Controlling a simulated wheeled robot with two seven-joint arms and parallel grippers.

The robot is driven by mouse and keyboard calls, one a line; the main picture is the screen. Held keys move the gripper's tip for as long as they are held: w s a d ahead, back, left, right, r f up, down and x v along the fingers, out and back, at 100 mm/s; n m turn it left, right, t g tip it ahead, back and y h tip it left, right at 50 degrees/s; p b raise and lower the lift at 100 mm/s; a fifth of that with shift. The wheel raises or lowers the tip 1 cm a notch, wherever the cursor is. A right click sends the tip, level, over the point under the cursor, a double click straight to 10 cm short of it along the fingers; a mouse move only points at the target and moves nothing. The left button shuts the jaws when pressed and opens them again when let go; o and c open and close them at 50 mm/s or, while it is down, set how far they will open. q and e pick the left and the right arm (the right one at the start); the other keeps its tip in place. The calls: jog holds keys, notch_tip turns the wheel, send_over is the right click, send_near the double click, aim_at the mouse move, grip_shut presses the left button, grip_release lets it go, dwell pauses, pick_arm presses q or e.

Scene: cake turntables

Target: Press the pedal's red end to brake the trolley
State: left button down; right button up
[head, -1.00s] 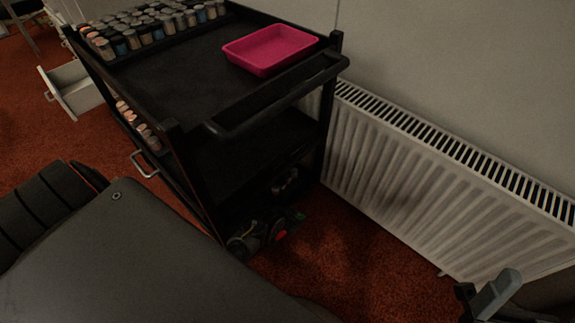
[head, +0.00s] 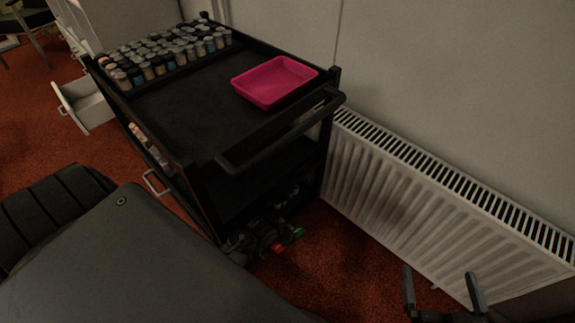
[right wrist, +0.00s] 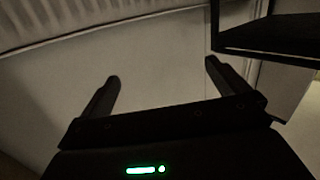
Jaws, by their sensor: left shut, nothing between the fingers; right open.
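The black trolley (head: 190,118) stands in the middle of the head view, beside the radiator. Its pedal is low at the near end, close to the red floor, with a red end (head: 279,247) and a green end (head: 298,232) both showing. Parts around the pedal are dark and hard to make out. My right gripper (head: 439,271) is open and empty at the lower right of the head view, to the right of the pedal and apart from it. Its two spread fingers also show in the right wrist view (right wrist: 162,70). My left gripper is not seen.
A white radiator (head: 400,195) runs along the wall right of the trolley. A push handle (head: 285,133) juts out above the pedal. Red carpet (head: 340,262) lies open between pedal and gripper.

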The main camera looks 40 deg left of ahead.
pick_arm(q)
jog(key=shift+s+r, duration=0.25)
jog(key=shift+r, duration=0.15)
pick_arm(e)
jog(key=shift+d+f+g+h, duration=0.5)
jog(key=shift+d+f, duration=0.05)
jog(key=shift+f, duration=0.3)
